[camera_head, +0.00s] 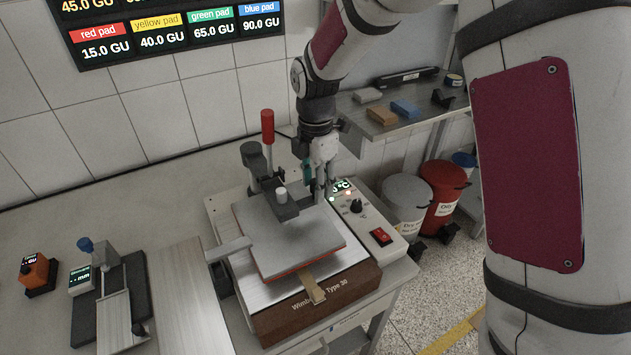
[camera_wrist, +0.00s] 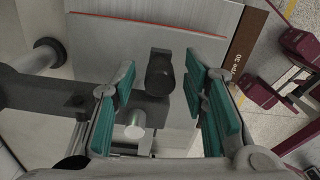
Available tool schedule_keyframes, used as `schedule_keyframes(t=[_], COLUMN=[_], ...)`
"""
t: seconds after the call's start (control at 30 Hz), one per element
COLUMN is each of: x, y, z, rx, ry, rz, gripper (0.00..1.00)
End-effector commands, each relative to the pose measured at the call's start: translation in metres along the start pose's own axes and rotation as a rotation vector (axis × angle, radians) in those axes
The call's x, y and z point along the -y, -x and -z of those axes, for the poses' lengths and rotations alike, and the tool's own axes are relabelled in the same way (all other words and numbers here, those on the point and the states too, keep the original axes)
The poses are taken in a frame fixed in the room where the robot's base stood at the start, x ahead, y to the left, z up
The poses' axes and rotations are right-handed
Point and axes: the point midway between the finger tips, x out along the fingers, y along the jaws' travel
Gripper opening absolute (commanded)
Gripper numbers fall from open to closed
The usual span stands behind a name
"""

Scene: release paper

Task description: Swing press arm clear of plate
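The dark press arm (camera_head: 284,208) reaches over the plate from a post, with a red-handled lever (camera_head: 267,127) behind. My gripper (camera_head: 318,190) is beside the arm's right end. In the wrist view my gripper (camera_wrist: 163,88) is open, teal pads apart. A dark round knob (camera_wrist: 160,72) shows between the fingers, with a gap on both sides. The plate (camera_wrist: 150,30) also shows there, beyond the fingertips.
A control panel (camera_head: 357,208) with a red switch adjoins the press on the right. A metal-topped board (camera_head: 187,300) and a small measuring device (camera_head: 108,285) lie left. Bins (camera_head: 443,192) and a shelf (camera_head: 400,118) with blocks are at right. A brass strip (camera_head: 312,287) juts from the front.

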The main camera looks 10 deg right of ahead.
Motion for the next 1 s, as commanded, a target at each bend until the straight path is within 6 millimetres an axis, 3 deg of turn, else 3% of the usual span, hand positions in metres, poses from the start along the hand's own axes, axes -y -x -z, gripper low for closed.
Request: schedule_keyframes(t=[0.03, 0.13, 0.17, 0.57, 0.77, 1.0], x=[0.0, 0.0, 0.0, 0.001, 0.004, -0.001], y=[0.0, 0.0, 0.0, 0.001, 0.001, 0.001], z=[0.0, 0.0, 0.0, 0.009, 0.034, 0.084], rx=[0.0, 0.0, 0.0, 0.0, 0.0, -0.001], ry=[0.0, 0.0, 0.0, -0.031, -0.127, -0.329], rz=[0.0, 0.0, 0.0, 0.0, 0.0, 0.001], gripper=[0.25, 0.03, 0.0, 0.0, 0.0, 0.0])
